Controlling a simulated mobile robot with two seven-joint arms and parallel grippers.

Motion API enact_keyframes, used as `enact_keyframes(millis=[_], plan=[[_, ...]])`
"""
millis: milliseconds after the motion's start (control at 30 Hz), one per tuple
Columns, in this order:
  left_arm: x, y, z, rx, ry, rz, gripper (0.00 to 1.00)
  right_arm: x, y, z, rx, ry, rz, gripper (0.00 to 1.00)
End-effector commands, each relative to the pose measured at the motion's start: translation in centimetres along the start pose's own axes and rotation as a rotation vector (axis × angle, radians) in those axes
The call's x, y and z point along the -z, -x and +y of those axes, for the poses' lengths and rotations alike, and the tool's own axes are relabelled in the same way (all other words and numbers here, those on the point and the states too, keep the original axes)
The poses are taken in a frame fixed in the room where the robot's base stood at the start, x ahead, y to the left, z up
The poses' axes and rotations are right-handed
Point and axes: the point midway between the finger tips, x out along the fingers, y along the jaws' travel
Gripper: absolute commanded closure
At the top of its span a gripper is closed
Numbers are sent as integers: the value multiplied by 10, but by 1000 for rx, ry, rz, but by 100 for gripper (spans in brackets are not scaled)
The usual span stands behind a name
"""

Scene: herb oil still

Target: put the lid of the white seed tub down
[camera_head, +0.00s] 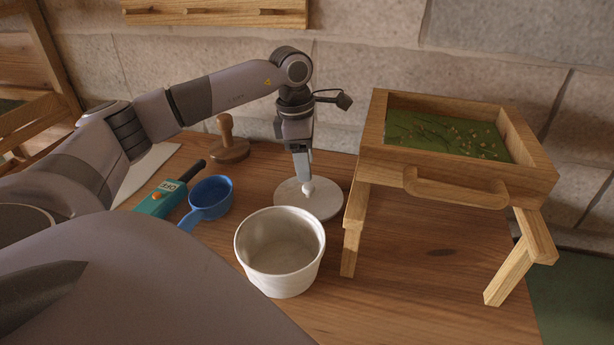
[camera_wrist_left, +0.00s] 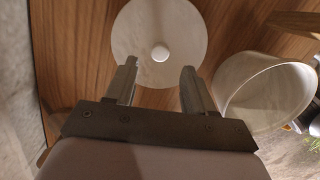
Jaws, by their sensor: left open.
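The white round lid (camera_head: 325,203) with a small knob lies flat on the wooden table, behind the white tub. The white seed tub (camera_head: 281,252) stands upright and uncovered, and its inside looks empty. My left gripper (camera_head: 306,180) points down just above the lid's knob. In the left wrist view the lid (camera_wrist_left: 185,35) lies beyond the fingertips, and the open left gripper (camera_wrist_left: 160,78) holds nothing. The tub (camera_wrist_left: 262,100) is to the right there. My right gripper is not in view.
A blue scoop (camera_head: 209,197) and a teal handheld device (camera_head: 160,199) lie left of the tub. A wooden stamp-like tool (camera_head: 229,148) stands behind them. A wooden framed tray on legs (camera_head: 455,185) holds green herbs at the right.

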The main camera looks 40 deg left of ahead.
Motion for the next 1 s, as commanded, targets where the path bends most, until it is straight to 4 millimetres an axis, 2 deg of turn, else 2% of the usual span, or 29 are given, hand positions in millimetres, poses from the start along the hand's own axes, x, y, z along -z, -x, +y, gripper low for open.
enact_keyframes(millis=[33,200,367,1000], plan=[[-1,13,1,-3,0,-4,47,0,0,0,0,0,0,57],[-1,45,0,-3,0,-2,47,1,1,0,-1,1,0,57],[-1,62,0,-1,0,-2,47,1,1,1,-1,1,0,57],[0,66,0,0,-1,0,47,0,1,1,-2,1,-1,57]])
